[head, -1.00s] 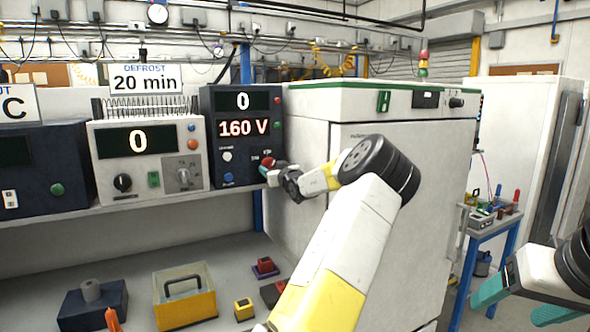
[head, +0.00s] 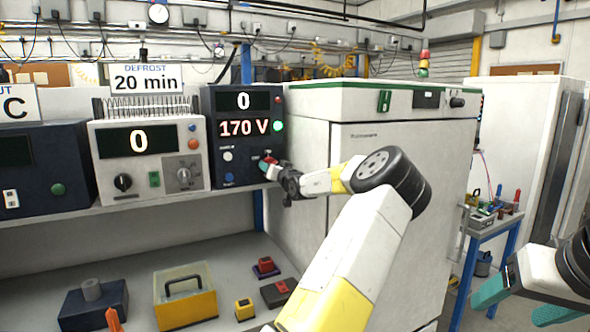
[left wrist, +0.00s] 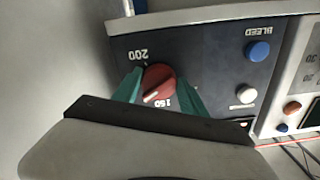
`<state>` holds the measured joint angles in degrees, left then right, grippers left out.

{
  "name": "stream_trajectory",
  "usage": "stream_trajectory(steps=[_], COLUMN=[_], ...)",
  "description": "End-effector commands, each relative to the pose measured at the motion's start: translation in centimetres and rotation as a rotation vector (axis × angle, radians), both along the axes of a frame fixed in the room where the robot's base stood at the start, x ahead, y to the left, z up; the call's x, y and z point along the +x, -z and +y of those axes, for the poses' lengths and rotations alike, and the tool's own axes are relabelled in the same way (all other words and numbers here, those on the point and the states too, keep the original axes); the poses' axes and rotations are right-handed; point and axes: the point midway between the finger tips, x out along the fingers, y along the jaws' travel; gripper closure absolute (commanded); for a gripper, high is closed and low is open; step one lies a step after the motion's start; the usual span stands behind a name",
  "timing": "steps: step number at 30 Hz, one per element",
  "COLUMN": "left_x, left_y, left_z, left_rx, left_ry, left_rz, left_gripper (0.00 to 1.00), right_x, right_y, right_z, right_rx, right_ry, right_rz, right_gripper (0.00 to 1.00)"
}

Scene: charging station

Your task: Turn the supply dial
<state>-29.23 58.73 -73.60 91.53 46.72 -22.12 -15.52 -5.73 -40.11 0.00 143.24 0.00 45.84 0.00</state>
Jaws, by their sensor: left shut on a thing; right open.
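The supply dial (left wrist: 160,84) is a red knob with a white pointer line on a dark supply unit (head: 232,179). In the left wrist view the numbers 150 and 200 stand around it. The unit's display (head: 243,128) reads 170 V, with 0 on the display above. My left gripper (left wrist: 158,90) has its teal fingers on both sides of the dial and is shut on it. In the head view that gripper (head: 268,165) mostly covers the dial. My right gripper (head: 522,302) is open and empty at the lower right edge.
A white unit (head: 148,190) with a 20 min sign stands left of the supply unit. A white cabinet (head: 405,160) stands close on its right. A yellow box (head: 186,305) and small blocks (head: 244,309) lie on the lower shelf. A blue-legged cart (head: 487,240) stands at right.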

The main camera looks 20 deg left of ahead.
Motion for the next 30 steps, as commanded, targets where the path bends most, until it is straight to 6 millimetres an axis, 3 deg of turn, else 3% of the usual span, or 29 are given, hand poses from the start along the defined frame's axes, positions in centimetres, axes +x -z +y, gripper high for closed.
stream_trajectory(steps=[14,15,17,30], left_x=[0.05,0.06,0.06,-0.55], left_y=[-0.09,-0.08,-0.08,-0.04], left_z=[-0.07,-0.08,-0.06,-0.79], left_rx=[0.012,0.012,0.012,0.009], left_ry=[0.002,0.002,0.002,0.001], left_rz=[0.011,0.011,0.011,0.012], left_gripper=[0.91,0.43,0.31,0.29], right_x=[0.00,0.00,0.00,0.00], right_y=[0.00,0.00,0.00,0.00], right_z=[0.00,0.00,0.00,0.00], right_rx=[0.000,0.000,0.000,0.000], right_ry=[0.000,0.000,0.000,0.000], right_rz=[0.000,0.000,0.000,0.000], right_gripper=[0.29,0.29,0.29,0.29])
